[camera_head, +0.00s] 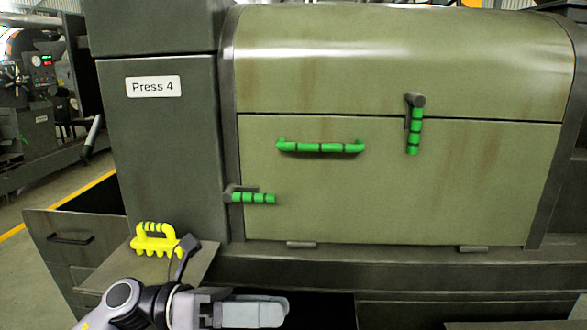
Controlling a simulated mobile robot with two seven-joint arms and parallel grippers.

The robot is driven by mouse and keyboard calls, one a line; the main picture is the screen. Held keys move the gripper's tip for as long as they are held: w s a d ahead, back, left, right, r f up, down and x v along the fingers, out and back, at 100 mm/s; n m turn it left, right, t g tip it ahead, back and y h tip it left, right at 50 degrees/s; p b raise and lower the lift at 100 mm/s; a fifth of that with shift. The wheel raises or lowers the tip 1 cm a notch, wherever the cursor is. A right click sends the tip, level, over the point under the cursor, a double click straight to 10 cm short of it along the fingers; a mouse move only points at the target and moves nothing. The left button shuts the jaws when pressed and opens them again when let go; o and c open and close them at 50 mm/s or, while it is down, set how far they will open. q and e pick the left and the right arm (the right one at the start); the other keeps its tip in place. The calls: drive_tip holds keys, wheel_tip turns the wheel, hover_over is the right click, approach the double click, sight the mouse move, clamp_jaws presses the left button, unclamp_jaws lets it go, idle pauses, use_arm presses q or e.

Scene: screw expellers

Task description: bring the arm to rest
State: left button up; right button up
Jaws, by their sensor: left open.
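My left arm comes in at the bottom left, with its grey wrist low in the picture. My left gripper (262,311) is open and points to the right, seen from the side so that its fingers overlap. Nothing shows between its fingers. It is at the lower edge of the view, below and in front of the press's closed olive panel (400,205), and apart from it. My right gripper is not in view.
The panel has a green bar handle (320,147), an upright green latch (414,128) and a level green latch (252,197). A yellow-handled tool (155,240) rests on a small shelf (195,262) near my left wrist. A "Press 4" label (153,86) marks the cabinet.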

use_arm(q)
drive_tip(key=w+a+f+n+t+y, duration=0.1)
drive_tip(key=a+f+n+t+y, duration=0.35)
drive_tip(key=n, duration=0.65)
drive_tip(key=w+a+f+n+t+y, duration=0.1)
drive_tip(key=a+f+n+t, duration=0.1)
drive_tip(key=f+n+t, duration=0.5)
drive_tip(key=w+a+f+n+t+y, duration=0.1)
drive_tip(key=a+f+n+t+y, duration=0.15)
drive_tip(key=n+t, duration=0.8)
drive_tip(key=s+a+f+n+g+y, duration=0.3)
drive_tip(key=s+f+n+g+y, duration=0.1)
drive_tip(key=s+f+n, duration=0.4)
drive_tip(key=s+a+f+n+g+y, duration=0.4)
drive_tip(key=s+f+n+g, duration=0.2)
drive_tip(key=f, duration=0.6)
drive_tip(key=shift+s+a+n+g, duration=0.3)
drive_tip(key=shift+s+n, duration=0.55)
drive_tip(key=shift+n, duration=0.2)
